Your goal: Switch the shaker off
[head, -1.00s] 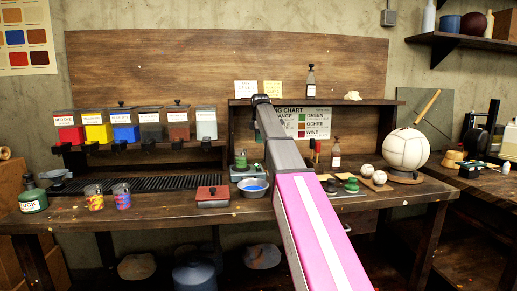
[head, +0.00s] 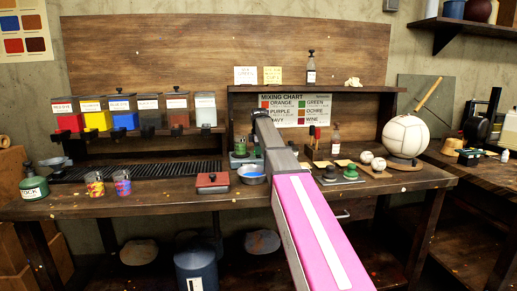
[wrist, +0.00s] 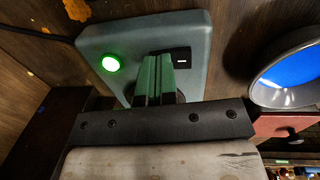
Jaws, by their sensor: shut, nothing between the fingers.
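The shaker is a grey-green box in the wrist view (wrist: 195,30), with a lit green lamp (wrist: 111,63) and a black switch (wrist: 181,58) bearing a small white mark. My gripper (wrist: 158,74) is shut and empty over the shaker in the wrist view, close beside the switch. I cannot tell whether it touches.
A bowl of blue paint (head: 252,174) and a red box (head: 212,182) stand near the shaker. Two speckled cups (head: 122,182) are further left. Several small pots and balls lie right of my arm. A shelf (head: 350,91) with a bottle stands behind.

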